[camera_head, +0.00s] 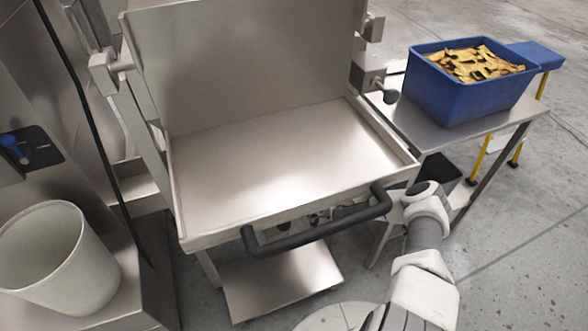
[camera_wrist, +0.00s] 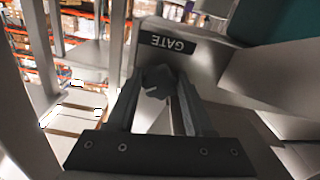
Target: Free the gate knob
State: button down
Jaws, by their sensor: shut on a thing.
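The dark gate knob (camera_wrist: 157,80) shows in the wrist view just below a black label reading GATE (camera_wrist: 168,43), upside down in that view. My gripper (camera_wrist: 160,96) has its two fingers on either side of the knob, shut on it. In the head view my arm comes up at the lower right and its end passes behind the black bar handle at the front of the steel tray (camera_head: 250,145). The gate knob and my fingertips cannot be made out there.
The black bar handle (camera_head: 318,228) spans the tray's front, close to my wrist. A blue bin (camera_head: 450,95) of yellowish pieces stands on a steel side table (camera_head: 425,128) at the right. A pale bucket (camera_head: 95,275) stands at the lower left. Open floor lies at the right.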

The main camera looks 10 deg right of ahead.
jog(key=n+p, duration=0.2)
jog(key=n, duration=0.5)
jog(key=n+p, duration=0.2)
jog(key=n, duration=0.6)
jog(key=n+p, duration=0.2)
jog(key=n, duration=0.6)
jog(key=shift+d+r, duration=0.2)
jog(key=shift+d, duration=0.05)
dwell(0.5)
jog(key=shift+c, duration=1.4)
grip_release()
jog(key=shift+s, duration=0.1)
jog(key=s+d+p, duration=0.3)
jog(key=s, duration=1.4)
jog(key=shift+d+p, duration=0.15)
jog(key=shift+p, duration=0.15)
